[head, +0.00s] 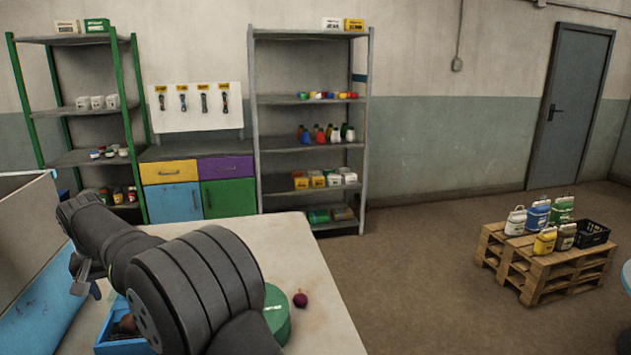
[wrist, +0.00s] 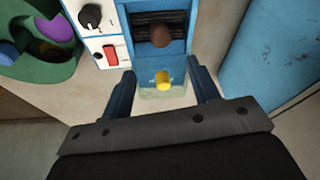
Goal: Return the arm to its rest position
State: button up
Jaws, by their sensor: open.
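My gripper (wrist: 163,92) is open in the wrist view, its two dark blue fingers spread apart. Nothing is between the fingers' pads that I can see held. A small yellow piece (wrist: 162,78) shows beyond the gap, over a pale, clear-looking tray at the end of a blue machine (wrist: 178,48). In the head view my dark arm (head: 205,290) reaches from the bottom over the table (head: 325,320) to the left. Its wrist end hangs near the left edge, and the fingertips are mostly hidden there.
The machine has a brown round thing (wrist: 162,36), a red switch (wrist: 110,54) and a black knob (wrist: 92,17). A green container (head: 277,312) and a dark red ball (head: 300,299) are on the table. A blue-sided panel (head: 40,310) stands close at left.

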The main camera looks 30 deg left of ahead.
aim_at(127, 318)
jog(key=x, duration=1.2)
jog(key=shift+f, duration=0.45)
jog(key=r, duration=0.5)
jog(key=shift+w+d, duration=0.15)
jog(key=shift+w, duration=0.1)
jog(key=w+d+r, duration=0.7)
jog(key=w+d, duration=0.1)
jog(key=w, duration=0.1)
jog(key=w+d+f+m+h, duration=0.1)
jog(key=w+d+f+m, duration=0.4)
jog(key=d, duration=0.3)
jog(key=shift+t, duration=0.4)
jog(key=f, duration=1)
jog(key=shift+s+a, duration=0.15)
jog(key=shift+s, duration=0.1)
jog(key=v, duration=0.4)
jog(key=shift+s, duration=0.15)
jog(key=shift+s+d+r, duration=0.25)
jog(key=shift+d+r, duration=0.05)
jog(key=shift+r, duration=0.25)
jog(key=shift+o, duration=0.5)
